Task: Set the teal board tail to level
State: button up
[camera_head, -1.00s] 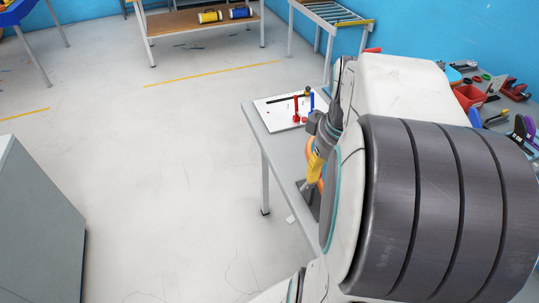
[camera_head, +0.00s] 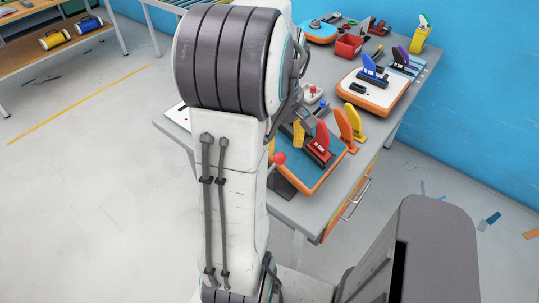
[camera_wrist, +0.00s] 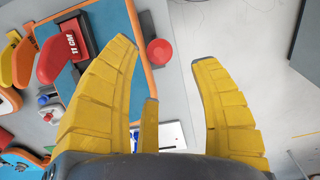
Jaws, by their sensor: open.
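The teal board (camera_head: 298,173) with an orange rim lies on the workbench, right of my arm in the head view. It also shows at the top of the wrist view (camera_wrist: 115,18). A red upright fin (camera_head: 321,134) stands on it beside a red-and-black block (camera_head: 316,152) marked 11 CM. The fin shows at left in the wrist view (camera_wrist: 54,58). A red ball knob (camera_head: 279,158) is at the board's edge. My gripper (camera_wrist: 165,55) is open and empty, with the knob between its yellow fingertips in the wrist view, apparently beyond them. My arm hides much of the gripper in the head view.
Orange (camera_head: 344,126) and yellow (camera_head: 356,118) fins stand just behind the board. A white board (camera_head: 352,92) with a blue fin sits farther back, near a red bin (camera_head: 348,45) and a yellow holder (camera_head: 420,38).

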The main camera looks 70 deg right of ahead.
aim_at(279, 156)
jog(key=shift+f, duration=3.1)
jog(key=shift+c, duration=0.3)
grip_shut()
